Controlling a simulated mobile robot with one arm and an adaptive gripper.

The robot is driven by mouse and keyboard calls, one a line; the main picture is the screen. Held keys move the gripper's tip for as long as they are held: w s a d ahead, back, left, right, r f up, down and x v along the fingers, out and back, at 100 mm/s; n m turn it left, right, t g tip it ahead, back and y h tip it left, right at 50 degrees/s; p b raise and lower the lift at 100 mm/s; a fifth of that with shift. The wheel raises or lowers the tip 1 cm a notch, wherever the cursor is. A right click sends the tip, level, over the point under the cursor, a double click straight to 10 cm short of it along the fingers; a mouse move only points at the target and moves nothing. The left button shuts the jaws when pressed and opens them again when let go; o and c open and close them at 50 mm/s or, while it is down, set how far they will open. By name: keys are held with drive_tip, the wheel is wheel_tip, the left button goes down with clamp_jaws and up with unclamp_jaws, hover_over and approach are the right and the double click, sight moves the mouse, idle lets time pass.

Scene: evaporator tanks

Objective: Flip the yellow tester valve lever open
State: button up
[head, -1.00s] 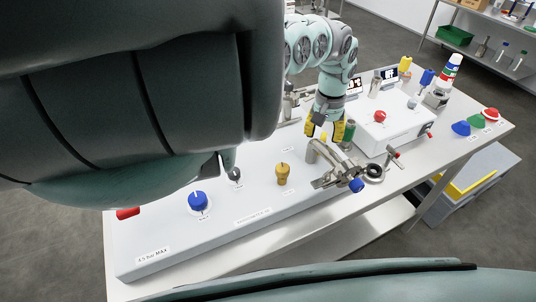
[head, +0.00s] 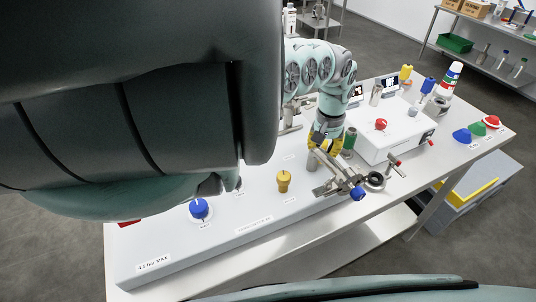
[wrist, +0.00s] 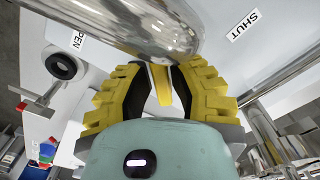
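The yellow lever (wrist: 162,85) shows in the wrist view as a narrow strip below a shiny metal cylinder (wrist: 150,22). My gripper (wrist: 162,76) has its two yellow, black-padded fingers on either side of the lever. Narrow gaps seem to show beside it, so the fingers look open around it; contact is hard to judge. A label SHUT (wrist: 244,26) is at upper right, and a partly hidden label ending in PEN (wrist: 78,41) is at upper left. In the head view my gripper (head: 324,143) is down at the metal valve fitting (head: 340,184) and hides the lever.
A yellow knob (head: 283,181) and a blue knob (head: 199,208) stand on the light panel to the left. A blue-ended pipe piece (head: 357,193) projects in front.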

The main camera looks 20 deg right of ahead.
clamp_jaws()
drive_tip(key=shift+s+d+n, duration=0.1)
drive_tip(key=shift+d+n, duration=0.1)
drive_tip(key=shift+n, duration=0.6)
drive_tip(key=shift+s+d+n, duration=0.1)
drive_tip(key=shift+d+n, duration=0.05)
drive_tip(key=shift+n, duration=0.65)
drive_tip(key=o, duration=0.5)
unclamp_jaws()
wheel_tip(320, 180, up, 12)
drive_tip(key=shift+w+a, duration=0.1)
